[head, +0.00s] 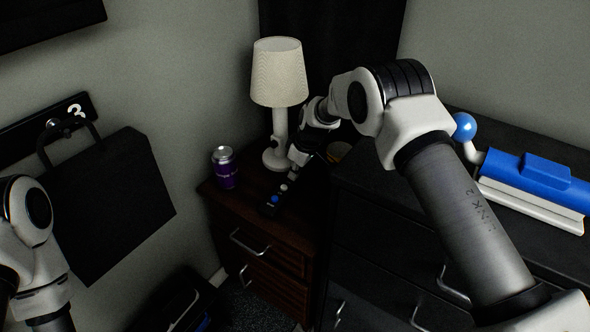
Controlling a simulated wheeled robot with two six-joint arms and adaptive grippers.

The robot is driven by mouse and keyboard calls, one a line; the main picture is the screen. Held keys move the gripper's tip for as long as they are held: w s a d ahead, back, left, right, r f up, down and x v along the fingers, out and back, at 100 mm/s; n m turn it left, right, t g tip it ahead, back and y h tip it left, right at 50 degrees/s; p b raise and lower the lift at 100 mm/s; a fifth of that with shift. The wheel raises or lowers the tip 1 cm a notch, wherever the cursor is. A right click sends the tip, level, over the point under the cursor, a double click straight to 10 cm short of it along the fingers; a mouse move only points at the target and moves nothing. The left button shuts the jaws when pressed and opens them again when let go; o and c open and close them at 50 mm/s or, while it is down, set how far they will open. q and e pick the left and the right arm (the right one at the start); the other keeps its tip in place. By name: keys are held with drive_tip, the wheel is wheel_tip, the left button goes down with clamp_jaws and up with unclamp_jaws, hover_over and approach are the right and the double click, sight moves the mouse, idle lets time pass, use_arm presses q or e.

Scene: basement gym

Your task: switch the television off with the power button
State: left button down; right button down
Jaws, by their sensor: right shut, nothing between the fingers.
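A black remote control (270,208) with a blue button and pale buttons lies on the dark wooden nightstand (225,202). Its far end is partly hidden by my right gripper (291,177), which is shut and empty and points down over it. I cannot tell whether the fingertips touch a button. A dark panel (45,18), perhaps the television, is cut off at the top left; whether it is lit cannot be told. My left arm shows at the left edge, but its gripper is not visible.
A white lamp (280,80) and a purple can (224,168) stand on the nightstand. A black bag (115,205) hangs from a wall hook at left. A black dresser (375,235) at right bears a blue and white object (530,180) and a blue ball (464,126).

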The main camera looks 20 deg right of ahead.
drive_tip(key=shift+s+f, duration=0.25)
drive_tip(key=shift+f, duration=0.2)
drive_tip(key=shift+r+p, duration=0.5)
drive_tip(key=shift+r, duration=0.05)
drive_tip(key=r+p, duration=0.2)
drive_tip(key=r, duration=0.1)
drive_tip(key=shift+w+r+p, duration=0.25)
drive_tip(key=shift+r+p, duration=0.05)
drive_tip(key=shift+p, duration=0.1)
drive_tip(key=v, duration=1)
drive_tip(key=shift+p, duration=0.35)
drive_tip(key=shift+w+r, duration=0.1)
